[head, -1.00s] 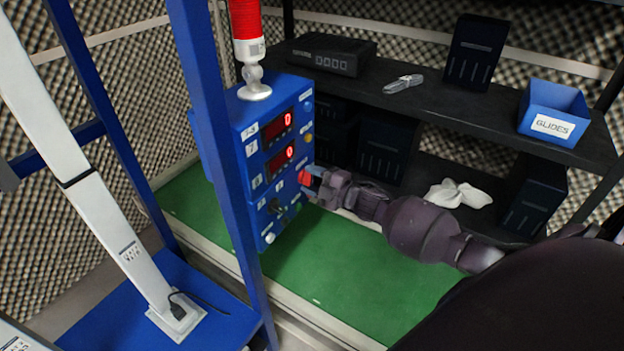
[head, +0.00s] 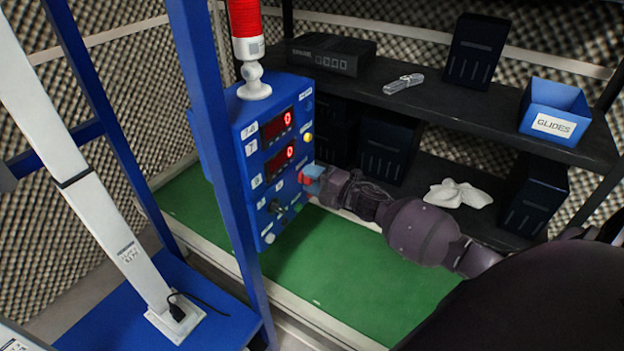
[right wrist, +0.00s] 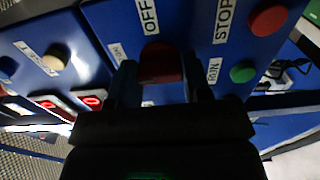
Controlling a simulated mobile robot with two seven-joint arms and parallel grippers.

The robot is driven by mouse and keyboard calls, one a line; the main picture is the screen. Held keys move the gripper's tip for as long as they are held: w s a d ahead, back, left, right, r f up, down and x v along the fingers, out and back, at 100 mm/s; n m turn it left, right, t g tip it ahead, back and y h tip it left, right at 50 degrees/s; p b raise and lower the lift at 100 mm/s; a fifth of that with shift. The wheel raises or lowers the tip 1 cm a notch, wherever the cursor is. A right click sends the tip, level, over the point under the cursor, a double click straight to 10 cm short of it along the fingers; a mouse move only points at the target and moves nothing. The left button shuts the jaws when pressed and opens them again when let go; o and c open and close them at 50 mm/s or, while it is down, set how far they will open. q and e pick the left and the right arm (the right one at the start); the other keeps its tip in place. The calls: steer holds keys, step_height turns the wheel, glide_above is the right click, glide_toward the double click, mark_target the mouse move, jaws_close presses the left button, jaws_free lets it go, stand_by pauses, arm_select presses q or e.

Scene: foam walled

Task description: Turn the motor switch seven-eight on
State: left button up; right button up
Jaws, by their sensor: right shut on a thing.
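The blue control box (head: 243,128) stands behind a blue post, with two red number displays (head: 278,125), both reading 0. My right gripper (head: 311,177) is at the right edge of the box's front. It is shut on a red switch knob (head: 304,179). In the right wrist view the knob (right wrist: 160,64) sits between the two fingers, below an OFF label (right wrist: 148,16). A RUN label and a green button (right wrist: 242,72) are right of it, with a red button (right wrist: 268,20) by a STOP label. My left gripper is out of view.
A red signal lamp (head: 246,40) tops the box. Behind is a black shelf (head: 440,105) with a blue GLIDES bin (head: 552,112), dark boxes and a white cloth (head: 460,193). The green surface (head: 350,270) is clear below my arm.

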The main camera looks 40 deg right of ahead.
steer(key=o, duration=0.9)
steer(key=v, duration=1.1)
